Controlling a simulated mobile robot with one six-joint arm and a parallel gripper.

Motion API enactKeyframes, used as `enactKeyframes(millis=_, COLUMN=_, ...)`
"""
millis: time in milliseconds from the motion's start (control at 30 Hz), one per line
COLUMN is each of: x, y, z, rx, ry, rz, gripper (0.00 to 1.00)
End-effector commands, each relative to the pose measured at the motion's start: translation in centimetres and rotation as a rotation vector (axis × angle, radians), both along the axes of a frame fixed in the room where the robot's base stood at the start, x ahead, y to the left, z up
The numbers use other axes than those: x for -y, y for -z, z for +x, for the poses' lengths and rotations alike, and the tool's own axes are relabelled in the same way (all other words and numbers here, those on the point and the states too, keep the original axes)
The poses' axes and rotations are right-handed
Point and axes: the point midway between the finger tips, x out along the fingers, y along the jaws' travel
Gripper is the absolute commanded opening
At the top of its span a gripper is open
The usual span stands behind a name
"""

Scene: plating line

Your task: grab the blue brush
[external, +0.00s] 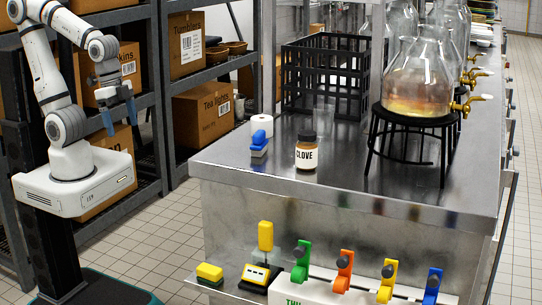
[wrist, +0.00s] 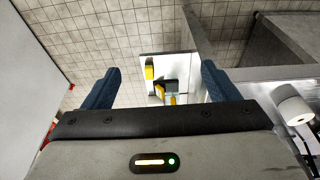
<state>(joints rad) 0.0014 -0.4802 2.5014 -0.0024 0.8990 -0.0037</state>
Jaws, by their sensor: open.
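A small blue-and-white object (external: 259,143), which looks like the blue brush, stands on the near left part of the steel counter (external: 225,158). It is beside a white roll (external: 262,124) and left of a brown jar labelled CLOVE (external: 307,152). My gripper (external: 119,114) is raised at the left, in front of the shelving and well apart from the counter. Its blue fingers are spread with nothing between them, and they also show in the wrist view (wrist: 160,86). I cannot make out the brush in the wrist view.
A black crate (external: 327,75) and a glass dispenser (external: 419,85) stand farther back. Floor between shelving and counter is clear.

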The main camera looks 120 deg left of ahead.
Motion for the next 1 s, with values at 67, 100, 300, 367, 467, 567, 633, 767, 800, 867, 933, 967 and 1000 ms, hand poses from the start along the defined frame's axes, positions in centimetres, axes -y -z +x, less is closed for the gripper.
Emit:
enactKeyframes(millis=67, x=0.0, y=0.0, z=0.0, rx=0.000, ry=0.000, rz=0.000, gripper=0.81)
enactKeyframes(millis=100, x=0.0, y=0.0, z=0.0, rx=0.000, ry=0.000, rz=0.000, gripper=0.81)
enactKeyframes(millis=300, x=0.0, y=0.0, z=0.0, rx=0.000, ry=0.000, rz=0.000, gripper=0.80)
enactKeyframes(millis=367, x=0.0, y=0.0, z=0.0, rx=0.000, ry=0.000, rz=0.000, gripper=0.80)
enactKeyframes(millis=467, x=0.0, y=0.0, z=0.0, rx=0.000, ry=0.000, rz=0.000, gripper=0.80)
enactKeyframes(millis=567, x=-0.2, y=-0.5, z=0.7, rx=-0.004, ry=-0.003, rz=0.001, gripper=0.80)
enactKeyframes(millis=633, x=-0.6, y=-1.3, z=2.0, rx=-0.012, ry=-0.011, rz=0.003, gripper=0.80)
enactKeyframes(millis=767, x=-2.0, y=-3.5, z=6.2, rx=-0.039, ry=-0.031, rz=0.006, gripper=0.80)
enactKeyframes(millis=800, x=-2.7, y=-4.1, z=7.8, rx=-0.050, ry=-0.038, rz=0.008, gripper=0.80)
enactKeyframes(millis=867, x=-3.8, y=-4.9, z=10.3, rx=-0.065, ry=-0.050, rz=0.008, gripper=0.80)
enactKeyframes(millis=933, x=-5.2, y=-5.6, z=13.1, rx=-0.083, ry=-0.062, rz=0.009, gripper=0.80)
enactKeyframes(millis=967, x=-5.9, y=-5.8, z=14.3, rx=-0.090, ry=-0.068, rz=0.009, gripper=0.80)
enactKeyframes(millis=1000, x=-6.8, y=-6.1, z=15.9, rx=-0.100, ry=-0.075, rz=0.008, gripper=0.80)
